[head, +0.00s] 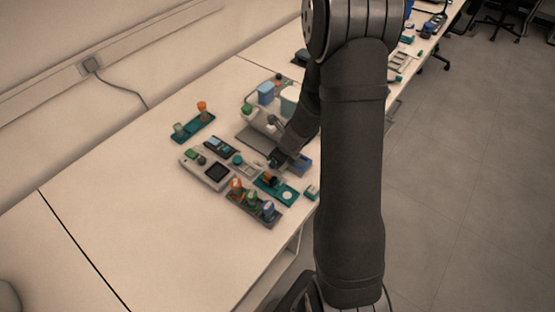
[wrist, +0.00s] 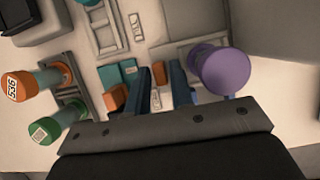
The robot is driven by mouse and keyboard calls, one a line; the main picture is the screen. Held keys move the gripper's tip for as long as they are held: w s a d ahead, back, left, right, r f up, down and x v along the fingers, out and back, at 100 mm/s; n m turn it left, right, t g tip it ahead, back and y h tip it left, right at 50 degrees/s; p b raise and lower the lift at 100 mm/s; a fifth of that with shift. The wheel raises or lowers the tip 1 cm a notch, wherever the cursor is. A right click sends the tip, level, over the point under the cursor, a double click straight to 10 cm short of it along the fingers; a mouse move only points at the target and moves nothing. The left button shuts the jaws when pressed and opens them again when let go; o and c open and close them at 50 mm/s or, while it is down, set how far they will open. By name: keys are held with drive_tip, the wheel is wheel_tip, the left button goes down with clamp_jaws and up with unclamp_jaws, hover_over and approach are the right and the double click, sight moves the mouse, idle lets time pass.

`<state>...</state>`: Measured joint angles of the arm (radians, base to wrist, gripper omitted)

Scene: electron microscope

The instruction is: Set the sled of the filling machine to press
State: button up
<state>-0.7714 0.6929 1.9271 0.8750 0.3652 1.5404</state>
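My gripper (head: 280,158) is low over the cluster of lab devices on the table in the head view. In the wrist view, two dark fingers of my gripper (wrist: 160,90) stand apart, with a small white-marked part (wrist: 156,100) and an orange part (wrist: 160,75) showing in the gap. I cannot tell whether the fingers touch either part. A teal block (wrist: 110,76) and an orange block (wrist: 116,97) lie left of the fingers, and a purple round knob (wrist: 222,70) stands to the right. I cannot pick out the filling machine's sled for certain.
A rack with orange, green and blue caps (head: 254,203) stands at the front. A teal base with a white disc (head: 287,195) is beside it. A grey device with a dark screen (head: 207,170) lies to the left. The near left table is clear.

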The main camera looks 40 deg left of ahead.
clamp_jaws()
drive_tip(key=shift+a, duration=2.05)
unclamp_jaws()
drive_tip(key=v, duration=1.7)
drive_tip(key=shift+d+r, duration=0.15)
drive_tip(key=shift+r, duration=0.05)
